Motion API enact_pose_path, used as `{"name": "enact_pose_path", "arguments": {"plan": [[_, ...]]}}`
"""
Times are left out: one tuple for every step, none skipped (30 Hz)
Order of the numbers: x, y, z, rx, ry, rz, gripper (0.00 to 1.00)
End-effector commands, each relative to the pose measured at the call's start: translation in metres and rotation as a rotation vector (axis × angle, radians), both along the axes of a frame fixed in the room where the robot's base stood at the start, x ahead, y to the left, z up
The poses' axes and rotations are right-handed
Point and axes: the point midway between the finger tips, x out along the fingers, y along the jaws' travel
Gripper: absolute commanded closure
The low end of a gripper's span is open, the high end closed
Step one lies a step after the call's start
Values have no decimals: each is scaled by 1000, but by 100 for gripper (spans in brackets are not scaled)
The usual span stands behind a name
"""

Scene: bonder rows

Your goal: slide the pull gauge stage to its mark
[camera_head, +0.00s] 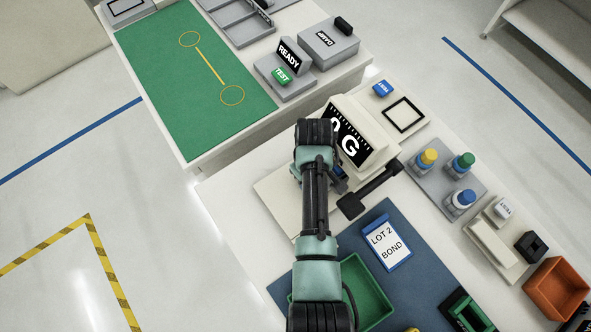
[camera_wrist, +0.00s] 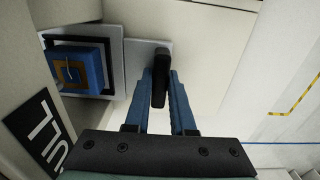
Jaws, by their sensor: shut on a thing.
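The pull gauge (camera_head: 362,132) is a cream machine with a large "0 G" display; a black label reading "ULL" (camera_wrist: 40,128) shows on it in the wrist view. Its stage (camera_wrist: 133,58) is a light grey plate with a black upright handle (camera_wrist: 160,66). A blue block with a gold-coloured square (camera_wrist: 72,70) sits left of the handle, near a black outline (camera_wrist: 103,80), partly hidden. My gripper (camera_wrist: 161,84) is shut on the handle, a blue finger on each side. In the head view my arm hides the stage, and only a little blue shows beside the gauge.
A black bar (camera_head: 370,190) lies right of my arm. A plate with several coloured-cap bottles (camera_head: 440,185), a blue mat (camera_head: 415,240) and a green tray (camera_head: 366,290) share the bench. Another bench with a green mat (camera_head: 190,90) stands beyond a gap.

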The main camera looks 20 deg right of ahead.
Motion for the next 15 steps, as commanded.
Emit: {"name": "enact_pose_path", "arguments": {"plan": [[3, -4, 2, -7, -11, -4, 100], [3, -4, 2, -7, -11, -4, 100], [3, -4, 2, -8, -11, -4, 100], [3, -5, 2, -8, -12, -5, 100], [3, -5, 2, -9, -12, -5, 100], [3, -5, 2, -9, -12, -5, 100], [3, -5, 3, -10, -13, -6, 100], [3, -5, 3, -10, -13, -6, 72], [3, -5, 3, -10, -13, -6, 65], [3, -5, 3, -10, -13, -6, 60], [3, -5, 3, -9, -11, -6, 54], [3, -5, 2, -9, -11, -6, 48], [2, -4, 2, -8, -10, -6, 48], [2, -4, 2, -7, -10, -6, 48], [2, -4, 2, -8, -9, -5, 48]]}}
